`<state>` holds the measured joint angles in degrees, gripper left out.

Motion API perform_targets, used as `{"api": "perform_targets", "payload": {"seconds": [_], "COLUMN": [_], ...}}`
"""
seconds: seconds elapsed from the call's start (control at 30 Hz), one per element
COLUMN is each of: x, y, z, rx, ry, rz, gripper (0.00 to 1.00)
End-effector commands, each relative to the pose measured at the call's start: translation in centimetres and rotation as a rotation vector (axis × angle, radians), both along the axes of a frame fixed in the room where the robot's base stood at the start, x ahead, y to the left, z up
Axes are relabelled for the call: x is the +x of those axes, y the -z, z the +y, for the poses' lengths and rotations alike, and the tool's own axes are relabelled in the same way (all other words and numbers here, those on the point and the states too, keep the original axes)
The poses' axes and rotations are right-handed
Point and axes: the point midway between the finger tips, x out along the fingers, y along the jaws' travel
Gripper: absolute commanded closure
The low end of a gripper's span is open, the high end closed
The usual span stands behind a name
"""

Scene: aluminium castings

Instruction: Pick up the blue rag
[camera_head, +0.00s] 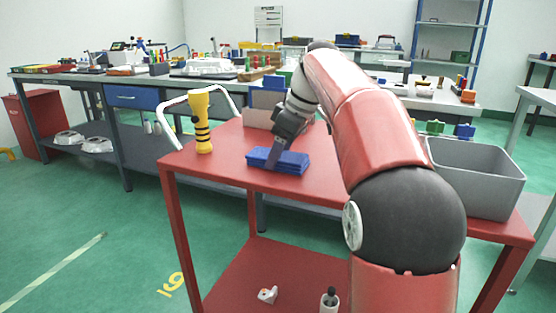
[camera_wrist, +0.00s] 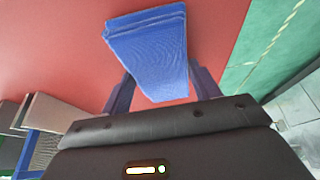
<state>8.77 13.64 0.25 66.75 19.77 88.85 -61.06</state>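The blue rag (camera_head: 290,160) is a folded, layered block lying on the red table top near its left front edge. It also shows in the wrist view (camera_wrist: 150,45), running from the top centre down between the fingers. My gripper (camera_head: 275,160) points down at the rag from above, with a finger overlapping its left part in the head view. In the wrist view, the gripper's fingers (camera_wrist: 161,78) are wide apart, one on either side of the rag's near end. Whether they touch it is unclear.
A yellow and black torch-like tool (camera_head: 202,122) stands left of the rag on the red table (camera_head: 225,150). A beige box (camera_head: 258,116) with blue parts is behind. A grey bin (camera_head: 480,180) stands at the right. Bare table lies around the rag.

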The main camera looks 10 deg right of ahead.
Motion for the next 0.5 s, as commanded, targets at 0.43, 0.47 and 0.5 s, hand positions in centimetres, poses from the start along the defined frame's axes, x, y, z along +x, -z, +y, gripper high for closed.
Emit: {"api": "perform_targets", "payload": {"seconds": [0.43,0.47,0.5], "x": [0.0,0.1,0.1], "y": [-0.6,-0.8,-1.3], "z": [0.0,0.0,0.0], "rx": [0.000,0.000,0.000], "ry": [0.000,0.000,0.000], "rz": [0.000,-0.001,-0.001], "gripper": [0.61,0.61,0.61]}}
